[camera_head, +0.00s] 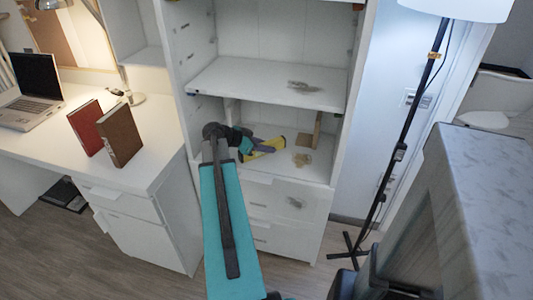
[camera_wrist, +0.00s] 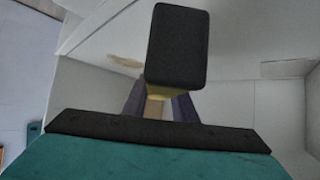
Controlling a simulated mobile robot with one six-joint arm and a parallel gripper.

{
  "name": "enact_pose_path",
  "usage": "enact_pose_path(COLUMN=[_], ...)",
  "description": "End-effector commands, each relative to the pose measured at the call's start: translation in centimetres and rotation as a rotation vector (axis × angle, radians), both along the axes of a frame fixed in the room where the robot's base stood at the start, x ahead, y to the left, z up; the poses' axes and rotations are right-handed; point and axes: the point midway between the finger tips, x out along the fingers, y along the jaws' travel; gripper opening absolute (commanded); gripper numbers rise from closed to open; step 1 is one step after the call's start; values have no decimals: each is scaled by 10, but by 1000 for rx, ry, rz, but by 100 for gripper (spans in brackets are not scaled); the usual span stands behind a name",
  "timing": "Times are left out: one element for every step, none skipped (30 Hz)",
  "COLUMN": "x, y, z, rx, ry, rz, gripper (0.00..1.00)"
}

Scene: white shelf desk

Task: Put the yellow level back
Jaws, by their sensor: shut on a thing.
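The yellow level (camera_head: 264,147) is in the lower open compartment of the white shelf (camera_head: 275,85), just above its floor. I cannot tell whether it touches that floor. My gripper (camera_head: 254,147) reaches into the compartment from the front left and is shut on the level. In the wrist view, a narrow yellowish part of the level (camera_wrist: 154,108) shows between the dark fingers of my gripper (camera_wrist: 160,107). A dark block in front hides much of it.
An upright brown piece (camera_head: 309,136) stands at the compartment's right, near a brownish patch (camera_head: 302,159) on the floor. Shelf side walls bound the space. A desk with two books (camera_head: 121,135) and a laptop (camera_head: 34,90) is left; a lamp pole (camera_head: 408,130) is right.

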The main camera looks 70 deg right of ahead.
Motion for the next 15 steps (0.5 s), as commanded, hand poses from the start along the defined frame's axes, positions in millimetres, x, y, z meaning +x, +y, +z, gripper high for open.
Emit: enact_pose_path(x=[0,0,0,0,0,0,0,0,0,0,0,0,0,0,0], y=[0,0,0,0,0,0,0,0,0,0,0,0,0,0,0], z=[-1,-3,-5,-7,-10,-14,-17,-20,-24,-26,-29,-32,-33,-34,-35], rx=[0,0,0,0,1,2,1,1,1,1,1,1,1,1,1], ry=[1,1,1,2,1,2,1,1,1,1,1,2,2,1,1], rz=[1,1,1,1,1,2,1,1,1,1,1,0,0,0,1], gripper=[0,0,0,0,0,0,0,0,0,0,0,0,0,0,0])
